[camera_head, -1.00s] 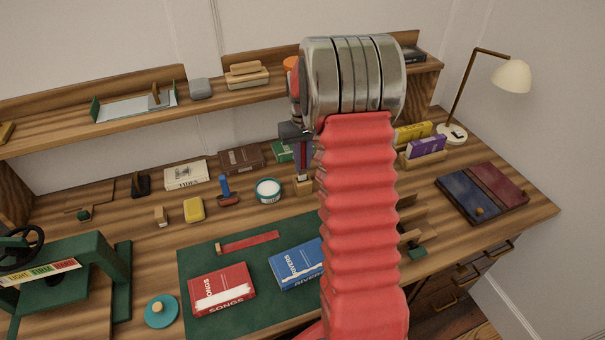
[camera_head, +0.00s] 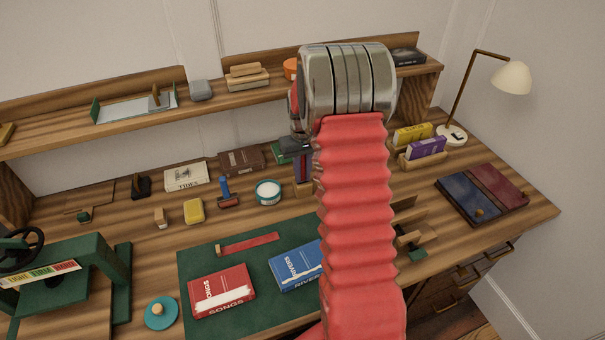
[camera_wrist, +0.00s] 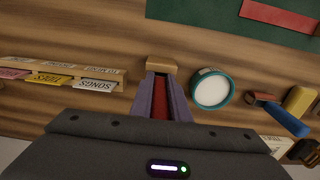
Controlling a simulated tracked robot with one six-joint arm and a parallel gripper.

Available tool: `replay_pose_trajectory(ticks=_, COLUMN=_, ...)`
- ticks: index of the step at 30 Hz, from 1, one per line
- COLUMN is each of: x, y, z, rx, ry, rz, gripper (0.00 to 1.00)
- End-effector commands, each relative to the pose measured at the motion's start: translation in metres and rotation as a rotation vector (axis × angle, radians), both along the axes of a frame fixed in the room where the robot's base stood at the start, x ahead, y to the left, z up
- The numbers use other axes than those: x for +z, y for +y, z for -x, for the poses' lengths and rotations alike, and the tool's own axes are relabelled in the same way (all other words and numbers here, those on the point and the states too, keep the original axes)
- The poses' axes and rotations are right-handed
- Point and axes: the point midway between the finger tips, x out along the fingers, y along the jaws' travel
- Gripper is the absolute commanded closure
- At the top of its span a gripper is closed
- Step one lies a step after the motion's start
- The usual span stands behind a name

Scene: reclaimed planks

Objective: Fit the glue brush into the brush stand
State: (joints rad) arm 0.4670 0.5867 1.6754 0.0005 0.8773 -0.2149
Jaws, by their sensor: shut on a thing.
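My gripper (camera_head: 303,176) points down at the back middle of the bench, partly hidden by my own arm. In the wrist view its two purple fingers (camera_wrist: 161,82) are shut on a narrow red piece, which I take to be the glue brush (camera_wrist: 160,100). A small pale wooden block, apparently the brush stand (camera_wrist: 161,64), shows right at the fingertips. It also shows under the gripper in the head view (camera_head: 302,190). The brush's lower end is hidden, so I cannot tell whether it is inside the block.
A teal pot with white contents (camera_head: 268,191) stands close to the left of the block, with a blue-handled tool (camera_head: 227,192) beyond it. A book rack (camera_head: 422,159) stands to the right. A green mat (camera_head: 240,262) with books lies in front.

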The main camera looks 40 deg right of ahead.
Motion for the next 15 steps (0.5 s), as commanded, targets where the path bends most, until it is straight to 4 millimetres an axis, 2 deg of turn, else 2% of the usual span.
replay_pose_trajectory(ticks=4, x=-0.0020, y=-0.0001, z=0.0001, rx=0.000, ry=0.001, rz=0.000, gripper=1.00)
replay_pose_trajectory(ticks=5, x=-0.0019, y=-0.0001, z=0.0001, rx=0.000, ry=0.000, rz=0.000, gripper=0.83)
replay_pose_trajectory(ticks=12, x=-0.0018, y=-0.0001, z=0.0002, rx=-0.001, ry=0.001, rz=0.000, gripper=0.66)
replay_pose_trajectory(ticks=15, x=-0.0018, y=-0.0002, z=0.0003, rx=-0.001, ry=0.001, rz=0.000, gripper=0.66)
